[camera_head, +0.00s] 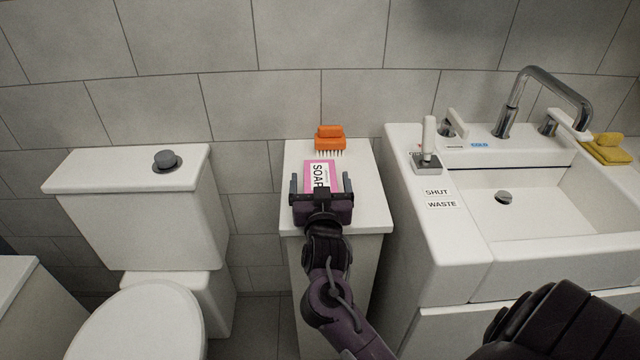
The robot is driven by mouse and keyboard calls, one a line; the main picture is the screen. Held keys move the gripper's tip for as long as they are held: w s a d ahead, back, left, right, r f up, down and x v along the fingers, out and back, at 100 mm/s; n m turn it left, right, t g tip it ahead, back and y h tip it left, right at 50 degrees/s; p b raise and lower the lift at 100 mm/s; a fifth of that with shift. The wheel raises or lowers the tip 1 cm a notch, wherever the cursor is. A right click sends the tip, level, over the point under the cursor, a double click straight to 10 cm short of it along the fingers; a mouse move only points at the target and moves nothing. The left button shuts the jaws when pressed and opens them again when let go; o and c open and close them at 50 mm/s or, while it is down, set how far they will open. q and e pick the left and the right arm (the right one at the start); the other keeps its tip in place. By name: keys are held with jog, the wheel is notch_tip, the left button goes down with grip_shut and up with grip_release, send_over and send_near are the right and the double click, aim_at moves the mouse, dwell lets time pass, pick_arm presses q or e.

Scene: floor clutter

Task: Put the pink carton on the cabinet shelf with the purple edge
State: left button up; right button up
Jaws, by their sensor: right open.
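The pink carton (321,166), with a white label reading SOAP, lies on top of a narrow white cabinet (366,205) between the toilet and the sink. My right gripper (321,182) is open, with one finger on each side of the carton's near part; I cannot tell whether they touch it. The gripper's body hides the carton's near end. I see no shelf with a purple edge in this view. My left gripper is not in view.
An orange brush (330,138) sits just behind the carton. A toilet (140,220) stands to the left. A sink (530,215) stands to the right, with a faucet (545,85), a white-handled tool (428,145) and a yellow sponge (608,150). The tiled wall closes off the back.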

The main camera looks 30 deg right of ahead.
jog(key=shift+w+d, duration=0.3)
jog(key=shift+w, duration=0.15)
jog(key=c, duration=1.2)
jog(key=shift+o, duration=0.2)
jog(key=shift+r, duration=0.15)
